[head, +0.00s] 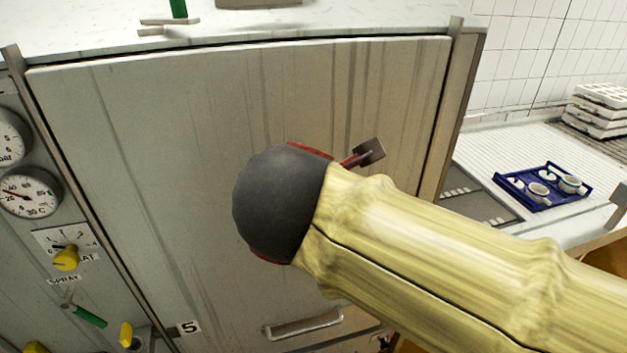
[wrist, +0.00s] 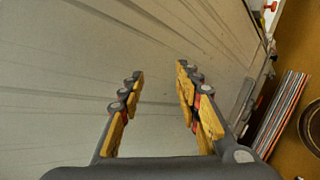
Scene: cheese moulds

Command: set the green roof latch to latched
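The green roof latch (head: 178,9) shows at the top edge of the head view, on the pale roof of the large cabinet. Only its lower part is in frame, by a small metal plate (head: 168,22), so I cannot tell its setting. My gripper (wrist: 160,72) is open in the wrist view, with nothing between its yellow-padded fingers. It faces a pale, streaked panel and is apart from the latch. In the head view my arm crosses in front of the cabinet door and mostly hides the gripper.
The cabinet door (head: 180,120) has a low handle (head: 304,324). Gauges (head: 30,192), a yellow knob (head: 66,258) and a green-handled lever (head: 90,316) are on the left panel. A blue tray (head: 545,205) with cups and stacked white moulds (head: 600,110) stand at right.

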